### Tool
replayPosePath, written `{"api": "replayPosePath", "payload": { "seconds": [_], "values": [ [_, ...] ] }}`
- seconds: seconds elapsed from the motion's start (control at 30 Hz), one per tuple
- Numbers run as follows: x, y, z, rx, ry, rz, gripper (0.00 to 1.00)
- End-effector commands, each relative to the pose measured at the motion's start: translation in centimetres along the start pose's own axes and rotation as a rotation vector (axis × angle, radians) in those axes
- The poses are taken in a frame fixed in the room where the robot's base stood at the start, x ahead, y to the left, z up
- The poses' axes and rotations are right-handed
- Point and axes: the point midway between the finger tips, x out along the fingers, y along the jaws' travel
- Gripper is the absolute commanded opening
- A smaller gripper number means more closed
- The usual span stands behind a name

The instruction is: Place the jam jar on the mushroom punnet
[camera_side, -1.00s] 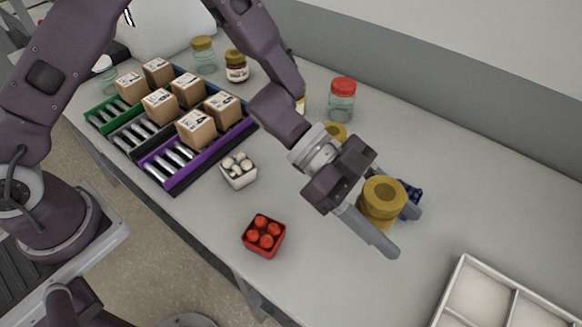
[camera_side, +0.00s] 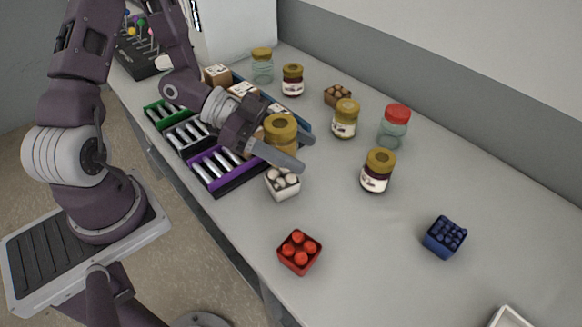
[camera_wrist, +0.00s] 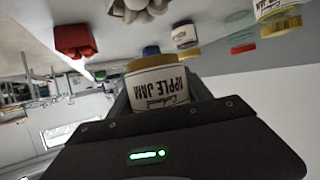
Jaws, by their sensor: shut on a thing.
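My gripper (camera_side: 296,152) is shut on a jam jar with a gold lid (camera_side: 282,128). In the side view a finger hides the jar's lower part. The white mushroom punnet (camera_side: 283,187) stands on the table just below the gripper in the picture. It holds pale mushrooms and also shows at the top edge of the wrist view (camera_wrist: 140,9). The jar is apart from it; whether it is directly over the punnet I cannot tell.
A red punnet (camera_side: 299,253) and a blue punnet (camera_side: 445,237) stand nearer the front and right. Other jars (camera_side: 377,171) (camera_side: 345,119) (camera_side: 394,127) stand behind to the right. The purple roller rack (camera_side: 222,168) is close on the left.

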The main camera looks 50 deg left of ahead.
Motion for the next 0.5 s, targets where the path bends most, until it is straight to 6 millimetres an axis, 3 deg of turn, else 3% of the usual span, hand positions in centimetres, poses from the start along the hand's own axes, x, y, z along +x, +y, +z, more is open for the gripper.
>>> {"api": "replayPosePath", "payload": {
  "seconds": [0.27, 0.5],
  "values": [
    [1.8, 0.0, 4.2, -0.001, 0.002, 0.0, 0.0],
    [1.9, -0.1, 4.5, 0.003, 0.001, -0.001, 0.0]
  ]
}}
